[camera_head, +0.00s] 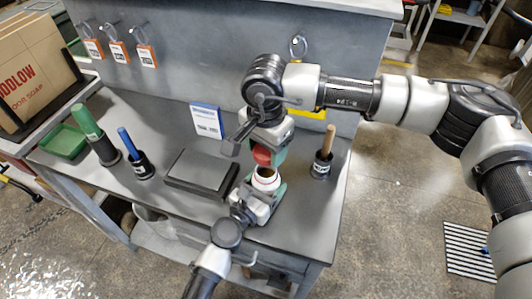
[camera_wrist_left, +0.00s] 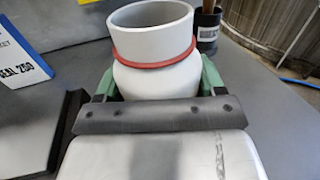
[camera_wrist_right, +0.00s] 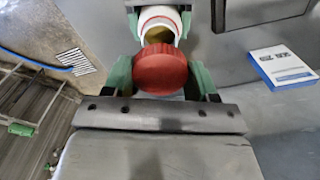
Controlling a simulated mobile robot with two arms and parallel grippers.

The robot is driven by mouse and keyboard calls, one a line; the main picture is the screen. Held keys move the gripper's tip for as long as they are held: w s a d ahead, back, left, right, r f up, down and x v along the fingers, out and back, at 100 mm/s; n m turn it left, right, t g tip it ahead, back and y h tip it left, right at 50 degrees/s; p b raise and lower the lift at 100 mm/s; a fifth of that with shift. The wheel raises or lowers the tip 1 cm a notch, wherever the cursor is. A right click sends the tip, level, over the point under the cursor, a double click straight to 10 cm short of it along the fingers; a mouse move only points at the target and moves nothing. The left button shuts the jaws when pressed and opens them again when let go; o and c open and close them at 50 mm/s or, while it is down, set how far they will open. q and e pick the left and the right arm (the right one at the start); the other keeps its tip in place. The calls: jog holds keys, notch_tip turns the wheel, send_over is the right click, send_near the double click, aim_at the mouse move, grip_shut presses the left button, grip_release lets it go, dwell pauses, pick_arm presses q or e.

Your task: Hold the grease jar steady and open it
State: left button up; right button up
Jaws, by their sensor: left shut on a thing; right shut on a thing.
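The grease jar (camera_head: 265,178) is white with a red ring at its neck, and its mouth is uncovered. It stands upright at the table's front right, between the green fingers of my left gripper (camera_wrist_left: 158,82), which is shut on its body (camera_wrist_left: 155,50). My right gripper (camera_wrist_right: 160,78) is shut on the round red lid (camera_wrist_right: 160,70). The lid (camera_head: 262,155) is off the jar, held tilted above and behind its mouth. Yellowish contents show in the jar (camera_wrist_right: 160,17) in the right wrist view, partly hidden by the lid.
A grey flat box (camera_head: 200,172) lies left of the jar. A black cup with a wooden handle (camera_head: 322,166) stands to its right. A blue and white card (camera_head: 207,120) stands behind. Handled tools in black cups (camera_head: 140,160) and a green tray (camera_head: 63,141) are farther left.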

pick_arm(q)
jog(key=o, duration=1.8)
